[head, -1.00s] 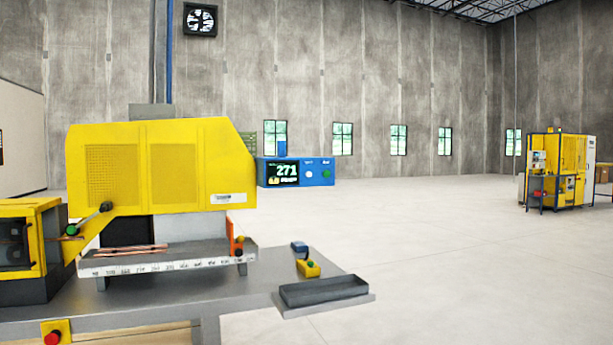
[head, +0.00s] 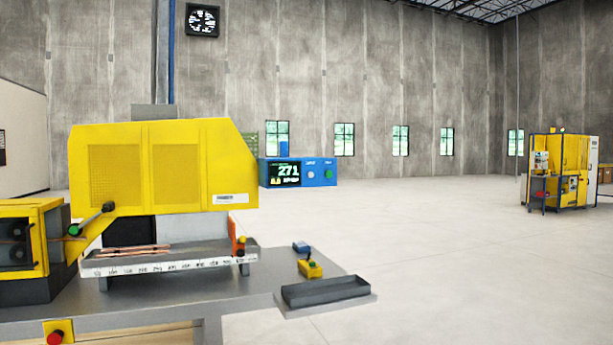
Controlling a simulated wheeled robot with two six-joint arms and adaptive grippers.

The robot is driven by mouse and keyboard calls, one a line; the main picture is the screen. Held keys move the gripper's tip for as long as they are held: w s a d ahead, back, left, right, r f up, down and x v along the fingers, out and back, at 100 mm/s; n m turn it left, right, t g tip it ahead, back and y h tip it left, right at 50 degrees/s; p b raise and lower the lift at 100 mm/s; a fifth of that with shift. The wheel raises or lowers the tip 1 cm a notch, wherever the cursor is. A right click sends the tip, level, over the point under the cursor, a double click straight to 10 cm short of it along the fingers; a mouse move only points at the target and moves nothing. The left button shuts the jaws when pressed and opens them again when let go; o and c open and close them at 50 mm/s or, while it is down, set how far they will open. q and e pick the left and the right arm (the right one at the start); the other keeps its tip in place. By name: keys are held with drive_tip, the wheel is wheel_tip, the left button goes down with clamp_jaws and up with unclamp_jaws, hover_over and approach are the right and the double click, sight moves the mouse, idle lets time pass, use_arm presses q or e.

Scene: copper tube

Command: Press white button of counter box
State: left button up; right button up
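The counter box (head: 263,173) is a blue box with a dark display reading 271, at the right end of the large yellow machine (head: 160,165). Its white button (head: 311,174) is round and sits right of the display. A second, blue-green button (head: 328,174) is beside it at the box's right end. Neither of my grippers shows in the head view.
A grey bench (head: 180,298) carries the machine, with copper tubes (head: 130,252) on its ruled tray. Open floor (head: 450,260) lies to the right.

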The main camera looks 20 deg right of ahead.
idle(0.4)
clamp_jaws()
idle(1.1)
